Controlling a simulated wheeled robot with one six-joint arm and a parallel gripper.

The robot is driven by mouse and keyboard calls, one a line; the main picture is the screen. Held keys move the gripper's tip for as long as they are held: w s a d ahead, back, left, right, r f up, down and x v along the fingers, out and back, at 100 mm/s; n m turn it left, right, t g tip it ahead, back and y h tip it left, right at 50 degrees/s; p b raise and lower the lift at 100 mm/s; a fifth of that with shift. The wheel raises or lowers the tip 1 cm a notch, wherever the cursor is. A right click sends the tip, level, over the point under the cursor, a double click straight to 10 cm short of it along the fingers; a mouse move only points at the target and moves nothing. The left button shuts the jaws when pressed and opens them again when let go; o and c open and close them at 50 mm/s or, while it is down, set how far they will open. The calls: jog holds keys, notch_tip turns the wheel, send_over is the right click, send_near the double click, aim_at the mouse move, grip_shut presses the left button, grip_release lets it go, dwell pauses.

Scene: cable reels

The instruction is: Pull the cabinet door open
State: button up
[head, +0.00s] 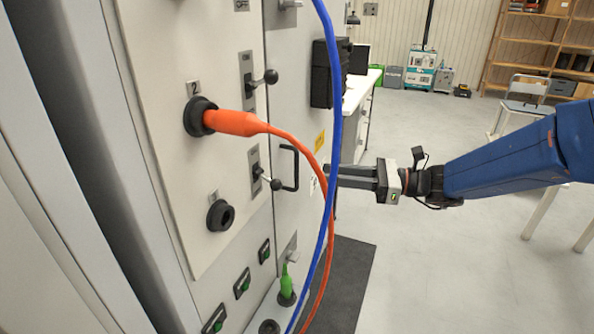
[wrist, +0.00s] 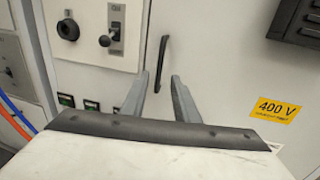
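The cabinet door (head: 290,110) is a pale grey panel that looks shut, and it also fills the middle of the wrist view (wrist: 222,65). Its black bar handle (head: 297,168) stands upright near the door's left edge. In the wrist view the handle (wrist: 160,62) shows beyond and between my two fingers. My gripper (head: 329,176) is open and empty, a short way to the right of the handle in the head view, with the blue cable crossing in front of its tips. The fingers (wrist: 157,90) appear apart from the handle.
A blue cable (head: 337,100) and an orange cable (head: 303,150) hang in front of the cabinet in the head view. Lever switches (head: 268,77) and sockets sit on the left panel. A black box (head: 322,75) juts from the cabinet further along. The floor (head: 430,270) is clear.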

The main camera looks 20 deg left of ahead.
send_over(296, 189)
jog(key=shift+w, duration=0.3)
grip_shut()
